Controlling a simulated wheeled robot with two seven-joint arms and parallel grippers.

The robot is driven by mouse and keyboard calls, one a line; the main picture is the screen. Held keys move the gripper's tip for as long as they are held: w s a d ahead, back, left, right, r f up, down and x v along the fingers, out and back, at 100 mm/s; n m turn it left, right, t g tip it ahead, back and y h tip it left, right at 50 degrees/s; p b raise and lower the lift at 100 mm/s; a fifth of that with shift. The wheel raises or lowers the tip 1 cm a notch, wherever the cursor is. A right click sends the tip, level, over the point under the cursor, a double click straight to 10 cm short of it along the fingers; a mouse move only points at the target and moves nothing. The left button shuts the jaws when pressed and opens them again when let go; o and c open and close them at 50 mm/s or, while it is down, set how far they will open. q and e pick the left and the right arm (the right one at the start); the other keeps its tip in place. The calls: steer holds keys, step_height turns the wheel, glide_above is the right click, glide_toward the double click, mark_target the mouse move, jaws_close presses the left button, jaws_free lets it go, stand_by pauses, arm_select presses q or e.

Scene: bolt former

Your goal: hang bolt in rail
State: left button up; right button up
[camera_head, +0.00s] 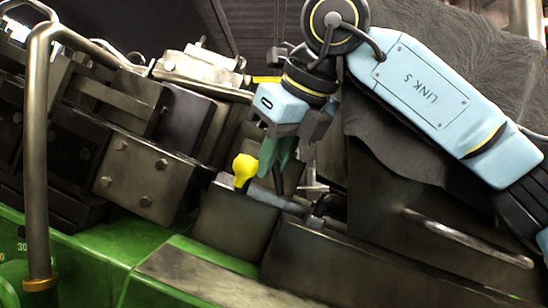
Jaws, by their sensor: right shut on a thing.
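My right gripper (274,168) reaches down from the upper right over the middle of the machine. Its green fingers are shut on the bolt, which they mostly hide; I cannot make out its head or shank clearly. The fingertips are just above a grey metal rail (262,199) that slopes down to the right. I cannot tell whether the bolt touches the rail. My left gripper is not in view.
A yellow knob-shaped piece (244,168) stands close left of the fingers. Dark bolted blocks (140,178) fill the left side. A dark cover with a metal handle (468,240) is at the right. A metal post (37,160) rises at the front left.

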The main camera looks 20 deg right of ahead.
mark_target(277, 176)
steer(key=shift+d+f+b, duration=0.15)
steer(key=shift+f+b, duration=0.7)
steer(key=shift+f, duration=0.2)
stand_by(0.4)
steer(key=o, duration=0.8)
steer(key=shift+s, duration=0.1)
steer(key=shift+f, duration=0.1)
steer(key=shift+c, duration=1.4)
steer(key=shift+o, duration=0.2)
